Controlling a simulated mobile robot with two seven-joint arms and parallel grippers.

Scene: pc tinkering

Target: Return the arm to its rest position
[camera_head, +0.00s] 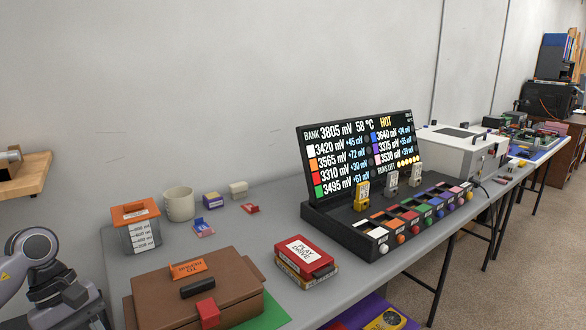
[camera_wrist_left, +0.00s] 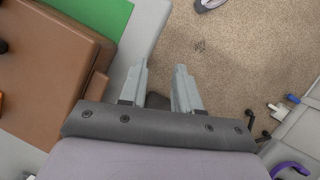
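My left arm (camera_head: 45,270) comes in at the lower left in the head view, left of the brown case (camera_head: 190,290); its fingertips do not show there. In the left wrist view my left gripper (camera_wrist_left: 160,72) has its two fingers apart, with only carpet seen between the tips. It is empty, just past the grey table's edge. The brown case also shows left of the fingers in the left wrist view (camera_wrist_left: 45,75). My right gripper is in neither view.
A green mat (camera_head: 266,312) lies by the case. On the table (camera_head: 245,240) are an orange-lidded container (camera_head: 140,230), a mug (camera_head: 179,204), a red box (camera_head: 304,257) and a display console (camera_head: 360,150). Carpet (camera_wrist_left: 240,50) lies open beyond the edge.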

